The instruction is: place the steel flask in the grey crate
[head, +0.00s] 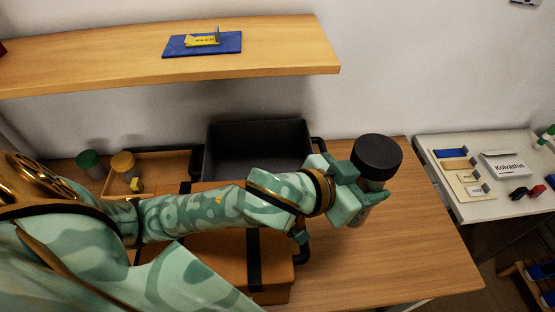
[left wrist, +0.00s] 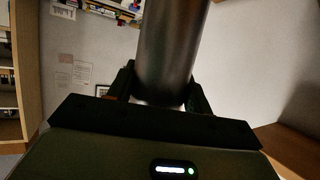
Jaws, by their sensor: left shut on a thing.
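The steel flask (head: 371,190) has a wide black lid and stands upright in the jaws of my left gripper (head: 355,188), over the right part of the wooden desk. In the left wrist view the flask (left wrist: 168,50) fills the space between the fingers of my left gripper (left wrist: 165,88), which is shut on it. The grey crate (head: 257,130) stands at the back of the desk against the wall, left of the flask. Its inside looks empty where it shows. My left forearm covers part of its front. My right gripper does not show.
A brown case with dark straps (head: 275,270) lies in front of the crate, under my left arm. A wooden tray with jars (head: 150,165) is left of the crate. A shelf (head: 280,58) overhangs the desk. A white side table (head: 490,175) stands right. The desk's right end is clear.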

